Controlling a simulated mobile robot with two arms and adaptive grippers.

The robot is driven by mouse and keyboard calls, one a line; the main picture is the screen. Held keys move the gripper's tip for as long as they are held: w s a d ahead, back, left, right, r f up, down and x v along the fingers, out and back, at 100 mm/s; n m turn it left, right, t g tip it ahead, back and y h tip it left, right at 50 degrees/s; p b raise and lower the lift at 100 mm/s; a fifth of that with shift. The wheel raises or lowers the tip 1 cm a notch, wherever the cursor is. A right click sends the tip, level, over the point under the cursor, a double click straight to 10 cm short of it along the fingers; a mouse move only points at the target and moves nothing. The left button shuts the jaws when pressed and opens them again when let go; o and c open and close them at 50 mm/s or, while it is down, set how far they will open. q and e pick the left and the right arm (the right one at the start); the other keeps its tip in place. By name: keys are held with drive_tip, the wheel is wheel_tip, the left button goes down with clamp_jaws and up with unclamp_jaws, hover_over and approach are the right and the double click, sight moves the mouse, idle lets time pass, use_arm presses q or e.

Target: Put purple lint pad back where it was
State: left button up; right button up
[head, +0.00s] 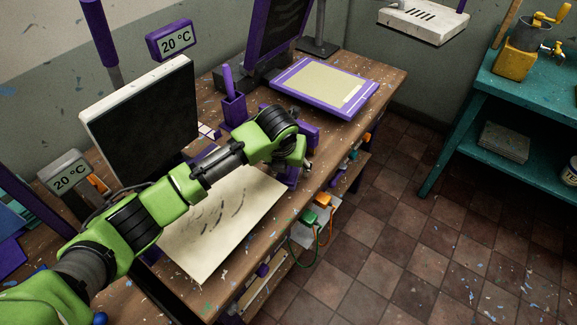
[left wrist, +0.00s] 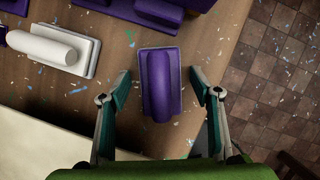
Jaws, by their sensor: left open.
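The purple lint pad (left wrist: 160,88) is a small block with a rounded ridge along its top. In the left wrist view it appears on the wooden bench top, between the two fingers of my left gripper (left wrist: 159,76). The gripper is open, with a gap on each side of the pad. In the head view my left gripper (head: 301,168) is low over the right edge of the bench, and the arm hides most of what is under it. My right gripper is not in view.
A white pad (left wrist: 56,48) of similar shape lies at the left in the wrist view. A pale marked sheet (head: 220,228) lies on the bench (head: 370,80) beneath my arm. A dark upright screen (head: 145,120), a purple pen cup (head: 233,110) and a purple-framed panel (head: 325,85) stand nearby.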

use_arm(q)
drive_tip(key=b+v, duration=0.1)
drive_tip(key=v, duration=1.1)
